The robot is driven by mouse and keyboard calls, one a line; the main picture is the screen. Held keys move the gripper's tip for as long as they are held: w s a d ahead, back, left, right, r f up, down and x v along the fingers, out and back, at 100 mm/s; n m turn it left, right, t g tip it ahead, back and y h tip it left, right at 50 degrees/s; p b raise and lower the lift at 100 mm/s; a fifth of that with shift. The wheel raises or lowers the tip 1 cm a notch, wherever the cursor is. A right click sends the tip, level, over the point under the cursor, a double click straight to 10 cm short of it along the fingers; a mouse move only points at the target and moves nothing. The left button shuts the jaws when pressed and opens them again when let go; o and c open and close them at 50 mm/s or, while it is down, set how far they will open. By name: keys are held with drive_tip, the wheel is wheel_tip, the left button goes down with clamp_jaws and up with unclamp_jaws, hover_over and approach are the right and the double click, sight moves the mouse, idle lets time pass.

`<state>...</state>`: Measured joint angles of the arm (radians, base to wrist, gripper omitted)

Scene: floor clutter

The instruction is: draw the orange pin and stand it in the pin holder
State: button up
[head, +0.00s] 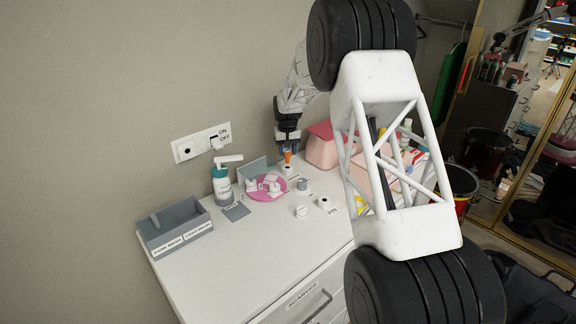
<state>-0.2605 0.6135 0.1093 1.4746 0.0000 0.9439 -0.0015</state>
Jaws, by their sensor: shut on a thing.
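My gripper (288,150) is at the back of the white cabinet top, pointing down, with its fingers around the orange pin (288,157). Only a small orange part of the pin shows between the fingers. A small white block (288,170) is just below the pin; I cannot tell whether the pin still touches it. The pin holder (324,203) is a small white piece with a dark hole, beside the label PIN near the front right edge of the top. Nothing stands in it.
A pink disc (266,188) with small white parts lies left of my gripper. A pump bottle (222,183) and a grey two-part tray (175,229) are further left. A white cylinder (302,211) is beside the holder. A pink box (322,148) stands right of my gripper.

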idle(0.4)
drive_tip(key=shift+s+d+r, duration=0.25)
drive_tip(key=shift+s+d, duration=0.25)
drive_tip(key=shift+d, duration=0.05)
drive_tip(key=s+d+r, duration=0.2)
drive_tip(key=s+d, duration=0.4)
drive_tip(key=s, duration=0.3)
drive_tip(key=s+d+r, duration=0.2)
drive_tip(key=s+d, duration=0.5)
drive_tip(key=s, duration=0.1)
drive_tip(key=shift+s+d+r, duration=0.2)
drive_tip(key=shift+s+r, duration=0.05)
drive_tip(key=shift+s, duration=0.15)
drive_tip(key=shift+f, duration=2.85)
drive_tip(key=shift+f, duration=1.95)
